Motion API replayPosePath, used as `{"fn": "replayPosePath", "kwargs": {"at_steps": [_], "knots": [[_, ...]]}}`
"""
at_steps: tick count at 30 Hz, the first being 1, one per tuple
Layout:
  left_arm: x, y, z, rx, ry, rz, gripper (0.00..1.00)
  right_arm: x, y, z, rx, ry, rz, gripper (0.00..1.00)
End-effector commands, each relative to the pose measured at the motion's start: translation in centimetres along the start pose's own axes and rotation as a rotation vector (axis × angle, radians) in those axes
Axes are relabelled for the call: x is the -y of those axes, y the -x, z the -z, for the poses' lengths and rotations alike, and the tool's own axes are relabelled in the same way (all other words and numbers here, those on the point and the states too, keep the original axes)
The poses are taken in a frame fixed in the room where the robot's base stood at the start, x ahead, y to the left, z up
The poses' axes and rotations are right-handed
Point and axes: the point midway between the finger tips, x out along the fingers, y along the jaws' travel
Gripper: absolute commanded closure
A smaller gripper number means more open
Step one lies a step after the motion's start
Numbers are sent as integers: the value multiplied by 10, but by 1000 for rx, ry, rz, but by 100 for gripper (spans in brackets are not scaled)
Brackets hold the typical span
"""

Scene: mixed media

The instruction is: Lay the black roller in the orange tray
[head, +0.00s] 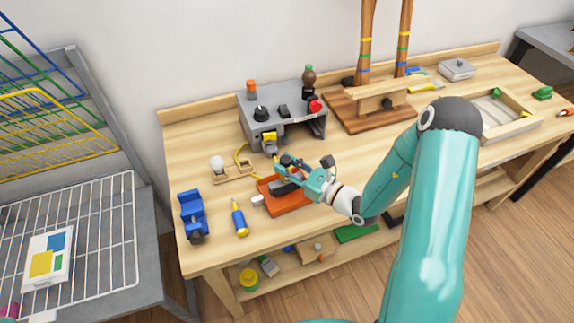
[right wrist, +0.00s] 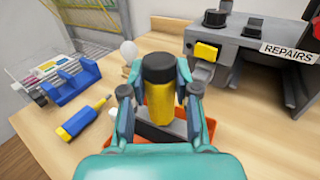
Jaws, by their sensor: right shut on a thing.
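My right gripper (head: 284,165) is shut on a yellow cylinder with a black end (right wrist: 160,100), which stands up between the fingers in the right wrist view. I cannot tell whether this is the black roller. The orange tray (head: 287,209) lies on the workbench below and beside the gripper; its edge also shows in the right wrist view (right wrist: 208,132). A dark piece (right wrist: 160,132) shows low behind the fingers, at the tray; the gripper partly hides it. A white block-like piece (head: 258,199) is at the tray's left end. My left gripper is not in view.
A grey repairs box (head: 285,119) with knobs stands behind the tray. A bulb on a wooden base (head: 232,172), a blue vise (head: 192,212) and a blue-and-yellow tool (head: 239,219) are to the left. A wooden stand (head: 368,113) is to the right.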

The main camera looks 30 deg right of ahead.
Motion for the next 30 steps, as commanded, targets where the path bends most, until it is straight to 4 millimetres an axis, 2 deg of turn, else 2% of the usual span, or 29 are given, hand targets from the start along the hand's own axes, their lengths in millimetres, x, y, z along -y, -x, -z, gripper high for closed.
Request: {"fn": "replayPosePath", "kwargs": {"at_steps": [29,30], "knots": [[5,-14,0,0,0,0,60,0,0,16,1,0,0,100],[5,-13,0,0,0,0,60,0,0,15,1,1,0,63]]}}
